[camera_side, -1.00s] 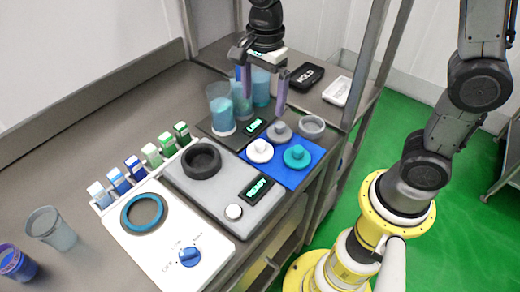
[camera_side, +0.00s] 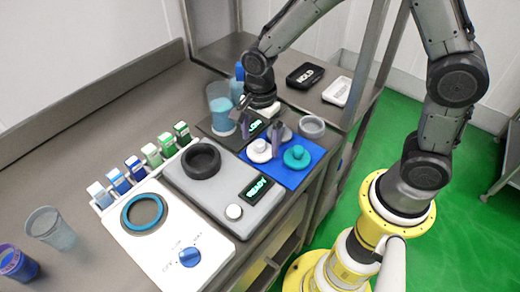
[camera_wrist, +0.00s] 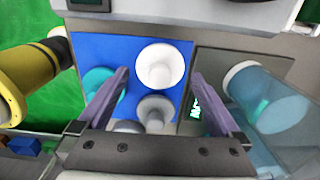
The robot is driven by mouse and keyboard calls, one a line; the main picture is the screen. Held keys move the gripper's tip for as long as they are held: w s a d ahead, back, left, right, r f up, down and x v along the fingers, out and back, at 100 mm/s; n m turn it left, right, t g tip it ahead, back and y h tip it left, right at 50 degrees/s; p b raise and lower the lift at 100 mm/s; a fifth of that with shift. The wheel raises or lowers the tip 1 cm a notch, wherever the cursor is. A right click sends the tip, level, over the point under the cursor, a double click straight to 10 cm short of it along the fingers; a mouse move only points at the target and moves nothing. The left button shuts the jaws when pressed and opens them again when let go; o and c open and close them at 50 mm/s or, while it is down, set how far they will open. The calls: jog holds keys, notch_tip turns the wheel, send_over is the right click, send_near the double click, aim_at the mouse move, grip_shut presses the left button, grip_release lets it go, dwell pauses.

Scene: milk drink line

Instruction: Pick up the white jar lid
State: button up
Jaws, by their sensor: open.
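The white jar lid (camera_side: 259,151) lies on the blue mat (camera_side: 290,178), a round disc with a knob on top. In the wrist view the white lid (camera_wrist: 160,66) shows between and just beyond the fingertips. My gripper (camera_side: 261,142) is open and empty, low over the lid with a finger on either side. It also shows in the wrist view (camera_wrist: 160,75). I cannot tell whether the fingers touch the lid. A teal lid (camera_side: 297,157) sits to its right on the mat. A grey lid (camera_side: 286,134) is behind, partly hidden by my gripper.
A grey machine (camera_side: 225,195) with a dark ring (camera_side: 201,161) is to the left. Small cartons (camera_side: 152,155) line up farther left.

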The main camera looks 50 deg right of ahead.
notch_tip(320, 180, down, 2)
jog(key=c, duration=1.3)
jog(key=shift+c, duration=0.2)
jog(key=shift+r, duration=0.1)
